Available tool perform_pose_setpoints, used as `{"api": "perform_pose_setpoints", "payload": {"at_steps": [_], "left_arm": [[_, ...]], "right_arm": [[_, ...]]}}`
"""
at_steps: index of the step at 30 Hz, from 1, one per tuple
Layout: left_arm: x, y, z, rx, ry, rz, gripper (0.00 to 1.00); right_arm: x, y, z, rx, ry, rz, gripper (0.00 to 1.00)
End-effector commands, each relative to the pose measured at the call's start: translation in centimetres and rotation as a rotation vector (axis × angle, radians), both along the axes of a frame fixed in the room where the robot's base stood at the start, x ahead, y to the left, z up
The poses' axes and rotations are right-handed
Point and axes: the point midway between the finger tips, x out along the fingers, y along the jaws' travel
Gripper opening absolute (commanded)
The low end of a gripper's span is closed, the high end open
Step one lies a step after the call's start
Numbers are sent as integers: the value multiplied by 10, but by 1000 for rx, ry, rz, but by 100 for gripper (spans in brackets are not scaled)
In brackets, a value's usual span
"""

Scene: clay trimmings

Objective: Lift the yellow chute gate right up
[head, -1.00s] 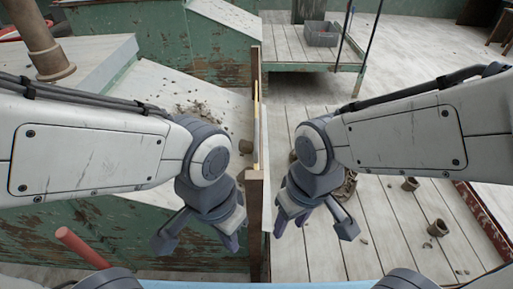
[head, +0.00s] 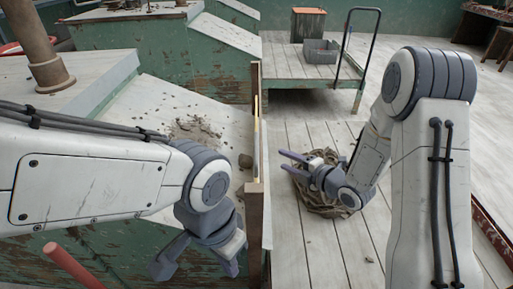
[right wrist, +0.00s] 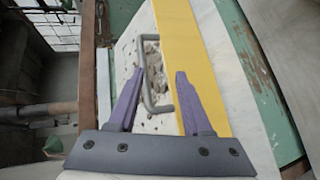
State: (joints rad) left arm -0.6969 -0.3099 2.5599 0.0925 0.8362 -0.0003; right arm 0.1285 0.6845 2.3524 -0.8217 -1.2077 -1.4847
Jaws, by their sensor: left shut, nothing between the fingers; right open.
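The yellow chute gate (right wrist: 192,45) is a flat panel in the right wrist view, with a grey wire handle (right wrist: 147,75) on its face. In the head view it is nearly edge-on, a thin strip beside the upright brown post (head: 254,215). My right gripper (head: 282,163) is open to the right of the gate, pointing at it. In the right wrist view the handle shows between its purple fingers (right wrist: 160,73); I cannot tell whether they touch it. My left gripper (head: 231,267) is shut and empty, low on the left of the post.
Clay crumbs (head: 195,130) lie on the sloping pale chute (head: 215,105) left of the gate. A brown sack-like heap (head: 325,200) sits on the boards below my right gripper. A cart (head: 295,72) with a grey crate (head: 320,52) stands behind. A red bar (head: 72,264) is at lower left.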

Motion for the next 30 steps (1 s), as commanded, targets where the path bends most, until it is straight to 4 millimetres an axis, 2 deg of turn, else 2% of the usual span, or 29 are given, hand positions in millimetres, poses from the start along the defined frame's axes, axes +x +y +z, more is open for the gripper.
{"api": "perform_pose_setpoints", "payload": {"at_steps": [3,8,21,30], "left_arm": [[0,0,0,0,0,0,0],[0,0,-1,0,0,0,0],[0,0,-15,0,0,0,0],[0,0,-18,0,0,0,0]], "right_arm": [[-6,13,5,-6,-140,99,50],[-6,22,9,-8,-217,143,50],[47,75,-1,-7,-221,145,50],[64,91,-4,-7,-216,141,50]]}}
